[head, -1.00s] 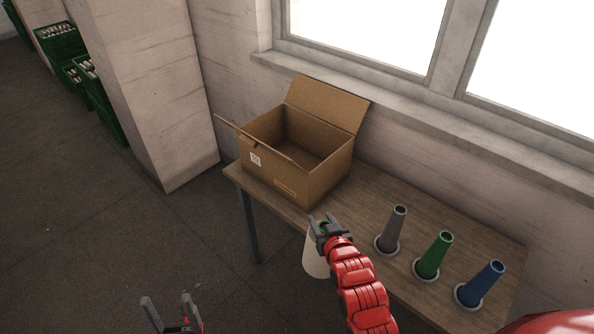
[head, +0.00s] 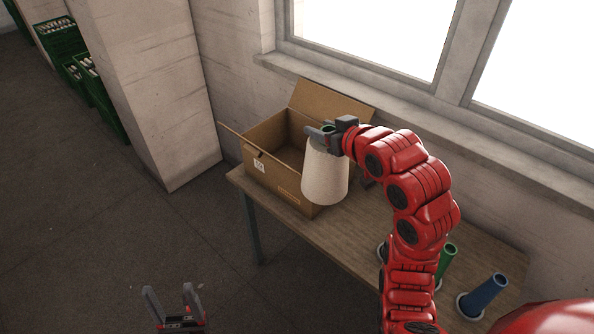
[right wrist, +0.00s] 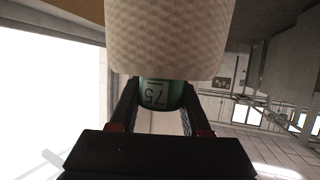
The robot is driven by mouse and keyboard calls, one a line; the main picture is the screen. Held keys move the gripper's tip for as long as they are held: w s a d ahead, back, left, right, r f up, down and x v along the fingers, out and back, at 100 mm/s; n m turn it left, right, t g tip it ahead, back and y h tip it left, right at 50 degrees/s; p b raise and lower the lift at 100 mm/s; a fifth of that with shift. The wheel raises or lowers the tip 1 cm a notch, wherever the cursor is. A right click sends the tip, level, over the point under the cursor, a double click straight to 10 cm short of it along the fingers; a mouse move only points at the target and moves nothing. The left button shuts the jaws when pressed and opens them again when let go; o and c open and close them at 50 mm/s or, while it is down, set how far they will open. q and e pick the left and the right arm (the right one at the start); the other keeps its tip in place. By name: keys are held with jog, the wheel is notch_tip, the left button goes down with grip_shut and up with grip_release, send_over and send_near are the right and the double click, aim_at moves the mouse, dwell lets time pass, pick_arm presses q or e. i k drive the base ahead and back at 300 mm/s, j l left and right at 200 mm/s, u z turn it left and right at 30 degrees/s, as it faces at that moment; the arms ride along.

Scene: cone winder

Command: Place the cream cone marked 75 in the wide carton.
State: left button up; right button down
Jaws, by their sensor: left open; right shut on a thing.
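The cream cone (head: 325,178) hangs from my right gripper (head: 330,132), which is shut on the green top of its tube. In the right wrist view the cream yarn (right wrist: 168,38) fills the top, and the green tube end (right wrist: 160,95) between the fingers bears the number 75, upside down. The wide carton (head: 283,183) stands open on the table, its flaps spread. The cone is in front of the carton's right side in the head view and hides part of it. My left gripper (head: 176,304) is open and empty, low at the left, over the floor.
The wooden table (head: 345,235) stands along the wall under the window. A green empty tube (head: 447,258) and a blue one (head: 486,295) stand on it at the right, partly behind my right arm. Green crates (head: 95,95) are far left.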

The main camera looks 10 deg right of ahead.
aim_at(298, 169)
jog(key=i, duration=1.35)
